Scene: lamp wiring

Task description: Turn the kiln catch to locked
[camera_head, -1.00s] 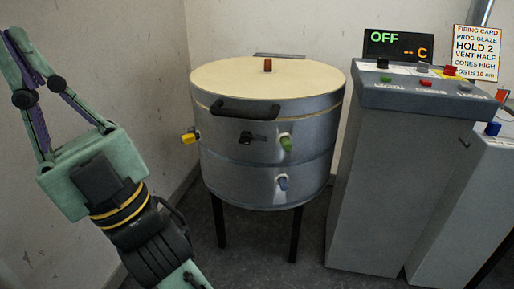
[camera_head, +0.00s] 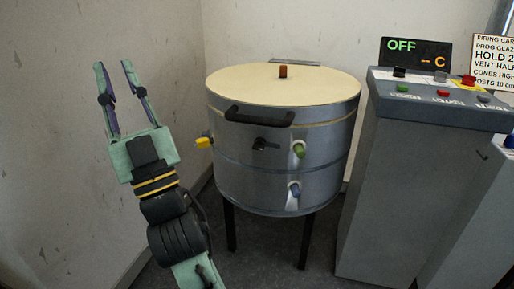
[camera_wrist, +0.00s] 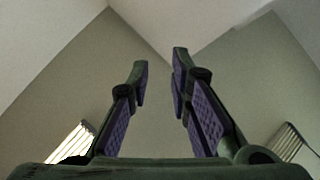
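The kiln (camera_head: 270,175) is a round grey drum on dark legs with a cream lid (camera_head: 310,84), in the middle of the head view. The kiln catch (camera_head: 265,145) looks to be the small black lever on the front of the drum, below the black lid handle (camera_head: 260,117). Its lever lies roughly sideways. My gripper (camera_head: 112,68) is raised to the left of the kiln, pointing up, well apart from the catch. Its two fingers are spread with nothing between them. The wrist view also shows the open fingers (camera_wrist: 159,60) against the walls and ceiling.
A yellow knob (camera_head: 204,142) sticks out of the kiln's left side. A green plug (camera_head: 299,149) and a blue plug (camera_head: 295,189) sit on its front right. A grey control cabinet (camera_head: 395,190) stands to the right, with a display (camera_head: 415,52) reading OFF. Walls close in behind and left.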

